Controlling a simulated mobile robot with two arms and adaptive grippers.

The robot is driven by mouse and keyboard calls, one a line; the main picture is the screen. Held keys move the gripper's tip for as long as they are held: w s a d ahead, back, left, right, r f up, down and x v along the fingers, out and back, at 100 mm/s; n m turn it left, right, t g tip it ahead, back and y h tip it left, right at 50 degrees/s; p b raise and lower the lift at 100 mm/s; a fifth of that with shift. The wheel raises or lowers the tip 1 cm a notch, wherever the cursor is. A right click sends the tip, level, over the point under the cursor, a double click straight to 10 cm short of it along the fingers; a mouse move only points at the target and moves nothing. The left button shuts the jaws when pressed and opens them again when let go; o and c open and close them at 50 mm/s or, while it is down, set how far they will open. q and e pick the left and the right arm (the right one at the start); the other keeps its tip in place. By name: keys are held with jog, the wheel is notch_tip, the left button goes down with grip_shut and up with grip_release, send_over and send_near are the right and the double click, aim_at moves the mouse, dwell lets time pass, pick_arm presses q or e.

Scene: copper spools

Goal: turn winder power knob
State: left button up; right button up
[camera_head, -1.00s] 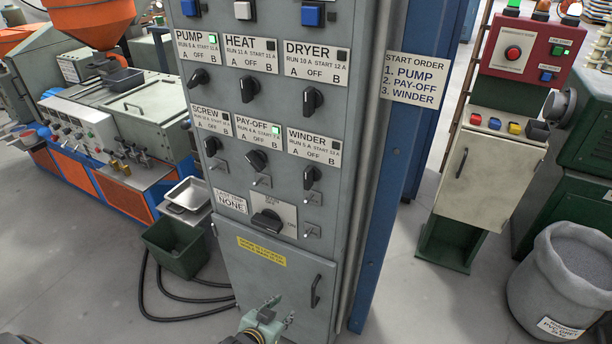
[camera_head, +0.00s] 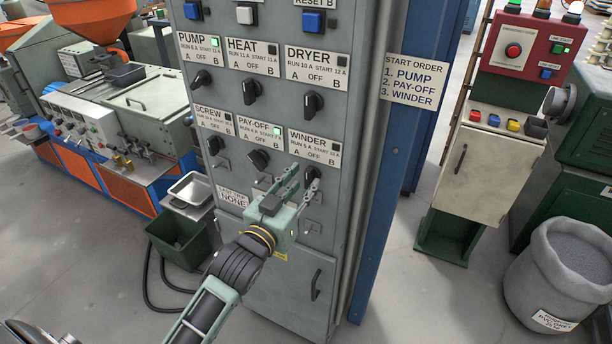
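The winder power knob (camera_head: 311,173) is a dark knob under the white WINDER label (camera_head: 319,146) on the grey control cabinet. It is partly hidden by a finger of my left gripper (camera_head: 302,174), so its setting is hard to see. The winder lamp looks dark. My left gripper is open, its two fingers spread and pointing up at the panel just below the WINDER label. One finger is left of the knob and the other overlaps it; I cannot tell whether they touch. My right gripper is not in view.
The pay-off knob (camera_head: 259,159) and pump knob (camera_head: 201,79) are tilted, with green lamps lit. The dryer knob (camera_head: 313,102) is just above. A START ORDER sign (camera_head: 414,81) lists pump, pay-off, winder. A green bin (camera_head: 178,248) stands left of the cabinet.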

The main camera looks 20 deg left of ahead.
pick_arm(q)
jog(key=shift+w+d, duration=0.1)
jog(key=shift+w, duration=0.95)
grip_shut()
